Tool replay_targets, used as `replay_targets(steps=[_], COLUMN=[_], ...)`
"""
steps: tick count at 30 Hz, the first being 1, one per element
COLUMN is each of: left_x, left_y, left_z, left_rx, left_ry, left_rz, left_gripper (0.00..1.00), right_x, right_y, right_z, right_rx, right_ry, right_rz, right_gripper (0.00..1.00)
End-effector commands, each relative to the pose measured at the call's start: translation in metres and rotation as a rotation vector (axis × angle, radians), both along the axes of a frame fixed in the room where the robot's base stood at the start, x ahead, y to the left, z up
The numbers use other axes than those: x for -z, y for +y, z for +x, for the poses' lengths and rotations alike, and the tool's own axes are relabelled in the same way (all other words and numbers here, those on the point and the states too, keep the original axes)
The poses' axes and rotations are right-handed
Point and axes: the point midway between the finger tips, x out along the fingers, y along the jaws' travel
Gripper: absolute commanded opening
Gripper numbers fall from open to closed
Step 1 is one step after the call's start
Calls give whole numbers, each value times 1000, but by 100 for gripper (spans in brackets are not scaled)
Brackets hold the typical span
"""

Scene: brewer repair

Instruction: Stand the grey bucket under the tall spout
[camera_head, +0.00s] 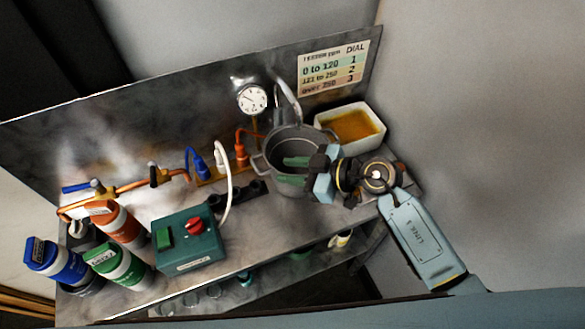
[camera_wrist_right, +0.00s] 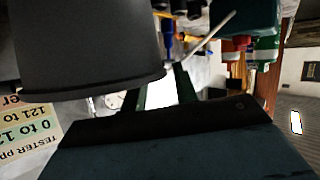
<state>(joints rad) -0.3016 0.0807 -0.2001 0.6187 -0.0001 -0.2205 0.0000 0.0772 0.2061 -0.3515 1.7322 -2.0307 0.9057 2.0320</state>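The grey bucket (camera_head: 286,183) stands upright on the metal bench near the back panel, its open mouth facing up and a side handle showing at left. The tall spout (camera_head: 287,93) is a grey curved pipe at the back panel; its lower end meets the bucket's rear rim in the picture. My right gripper (camera_head: 292,171) is at the bucket's front right, its two green fingers apart and overlapping the mouth and front wall. In the right wrist view the bucket (camera_wrist_right: 85,45) fills the upper left, and a gap shows between the fingers (camera_wrist_right: 165,90). My left gripper is not seen.
A white tub of orange contents (camera_head: 352,126) stands right of the bucket. A round gauge (camera_head: 253,98) and blue and orange valves are behind and left. A green control box (camera_head: 187,241) stands in front left, with several bottles (camera_head: 118,262) farther left.

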Motion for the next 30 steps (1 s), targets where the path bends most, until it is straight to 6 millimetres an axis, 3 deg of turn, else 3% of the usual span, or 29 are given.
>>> replay_targets(steps=[7, 21, 30], left_x=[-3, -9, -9], left_y=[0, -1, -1], left_z=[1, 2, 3], left_rx=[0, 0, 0], left_ry=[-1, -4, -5], left_rz=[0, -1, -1], left_gripper=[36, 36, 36], right_x=[-7, -42, -47], right_y=[-17, -90, -99], right_z=[-8, -45, -50], right_rx=[1, 1, 0], right_ry=[0, 0, -1], right_rz=[-3, -2, 0], right_gripper=[29, 29, 29])
